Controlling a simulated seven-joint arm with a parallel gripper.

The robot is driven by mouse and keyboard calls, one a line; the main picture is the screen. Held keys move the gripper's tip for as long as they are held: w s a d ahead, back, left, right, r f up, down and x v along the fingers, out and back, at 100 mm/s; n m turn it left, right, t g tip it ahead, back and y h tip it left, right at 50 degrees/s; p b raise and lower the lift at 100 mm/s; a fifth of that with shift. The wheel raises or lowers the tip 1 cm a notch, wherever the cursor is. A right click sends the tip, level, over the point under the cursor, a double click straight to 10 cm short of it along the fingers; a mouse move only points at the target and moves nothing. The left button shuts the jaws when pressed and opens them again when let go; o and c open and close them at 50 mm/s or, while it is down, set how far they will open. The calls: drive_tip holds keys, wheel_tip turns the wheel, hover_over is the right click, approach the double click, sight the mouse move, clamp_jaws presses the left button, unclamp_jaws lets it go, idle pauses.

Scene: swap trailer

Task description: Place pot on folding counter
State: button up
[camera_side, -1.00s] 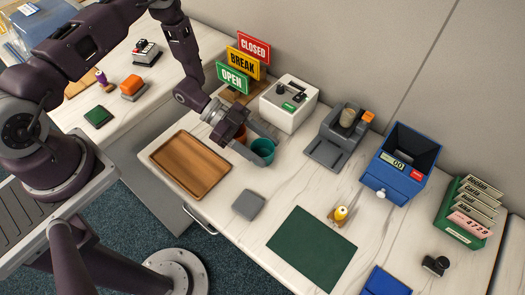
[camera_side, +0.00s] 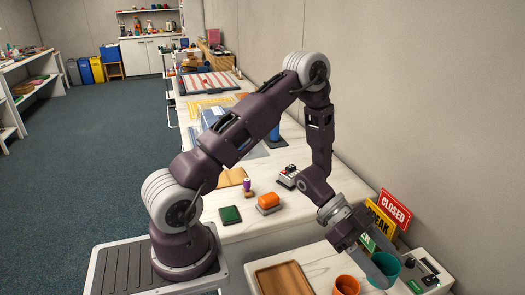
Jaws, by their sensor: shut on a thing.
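A teal pot (camera_side: 386,266) is between the grey fingers of my gripper (camera_side: 379,266) at the lower right. My gripper points down and is shut on this pot; its fingers cover part of the pot. I cannot tell whether the pot touches the surface below. An orange-brown pot (camera_side: 347,285) stands just left of the fingers, partly cut off by the bottom edge. Both are over the near white counter (camera_side: 318,266). A second white counter surface (camera_side: 251,212) lies behind it; I cannot tell which one folds.
A wooden tray (camera_side: 283,279) lies left of the pots. A green pad (camera_side: 230,215), an orange block (camera_side: 268,201) and a purple-topped stamp (camera_side: 247,185) sit on the farther counter.

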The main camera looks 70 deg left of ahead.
drive_tip(key=w+a+r+n+t+y, duration=0.3)
drive_tip(key=a+r+n+t+y, duration=0.6)
drive_tip(key=a+r, duration=0.6)
drive_tip(key=w+a+r+n+g+y, duration=0.1)
drive_tip(key=w+a+n+y, duration=0.4)
drive_tip(key=w, duration=0.5)
drive_tip(key=w+a+f+n+g+y, duration=0.2)
drive_tip(key=w+a+f+n+y, duration=0.15)
drive_tip(key=a, duration=0.25)
drive_tip(key=w+a+f+n+g+y, duration=0.1)
drive_tip(key=w+a+f+n+y, duration=0.1)
drive_tip(key=w+a+f+n, duration=0.3)
drive_tip(key=s+a+f+g+y, duration=0.1)
drive_tip(key=f, duration=0.3)
drive_tip(key=s+a+f+n+g, duration=0.1)
drive_tip(key=a+f, duration=0.1)
drive_tip(key=f, duration=0.3)
drive_tip(key=s+a+f+n+g+y, duration=0.1)
drive_tip(key=f, duration=0.3)
drive_tip(key=shift+s+a+f+y, duration=0.15)
drive_tip(key=shift+s+a+y, duration=0.1)
drive_tip(key=shift+a+y, duration=0.15)
